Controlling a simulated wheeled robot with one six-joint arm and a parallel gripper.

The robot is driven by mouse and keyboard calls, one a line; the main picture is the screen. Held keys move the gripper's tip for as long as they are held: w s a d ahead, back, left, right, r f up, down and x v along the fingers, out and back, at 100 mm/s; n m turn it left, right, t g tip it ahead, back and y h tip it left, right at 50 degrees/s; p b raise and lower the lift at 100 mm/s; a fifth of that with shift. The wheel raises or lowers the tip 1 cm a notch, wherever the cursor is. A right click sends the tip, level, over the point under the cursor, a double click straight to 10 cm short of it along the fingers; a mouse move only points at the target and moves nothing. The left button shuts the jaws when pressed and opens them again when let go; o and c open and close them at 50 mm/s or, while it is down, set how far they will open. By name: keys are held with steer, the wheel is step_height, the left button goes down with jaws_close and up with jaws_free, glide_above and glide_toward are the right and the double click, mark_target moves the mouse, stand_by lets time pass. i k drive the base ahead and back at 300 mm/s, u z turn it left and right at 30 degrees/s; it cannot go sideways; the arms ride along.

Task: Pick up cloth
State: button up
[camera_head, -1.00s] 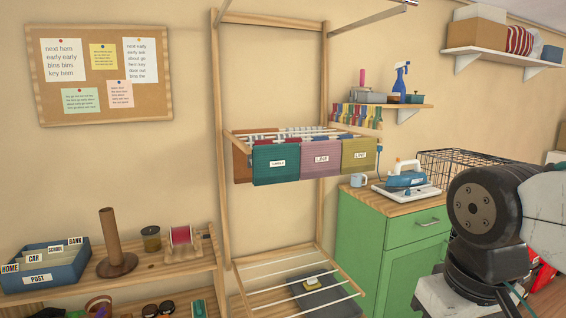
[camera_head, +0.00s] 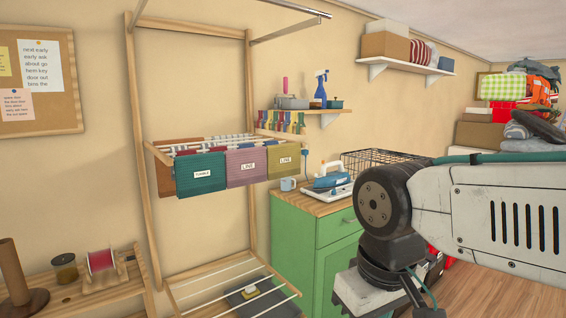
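Several cloths hang on the wooden rack at the centre left: a teal one (camera_head: 201,174) with a white label, a pink one (camera_head: 247,167) labelled LINE and a yellow one (camera_head: 284,159) also labelled LINE. A brown cloth (camera_head: 165,180) hangs partly hidden behind the teal one. A heap of folded and loose cloths (camera_head: 502,88) lies on boxes at the far right. I cannot tell which cloth the task means. My arm reaches in from the right, well apart from the rack; my gripper's fingers are not in view.
A green cabinet (camera_head: 316,236) with an iron (camera_head: 333,177), a mug (camera_head: 288,184) and a wire basket (camera_head: 378,163) stands right of the rack (camera_head: 141,150). A low wooden shelf (camera_head: 125,290) is at lower left. Wood floor (camera_head: 500,294) shows at lower right.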

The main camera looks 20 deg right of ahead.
mark_target(284, 160)
steer(key=z, duration=0.45)
steer(key=i, duration=1)
steer(key=z, duration=0.35)
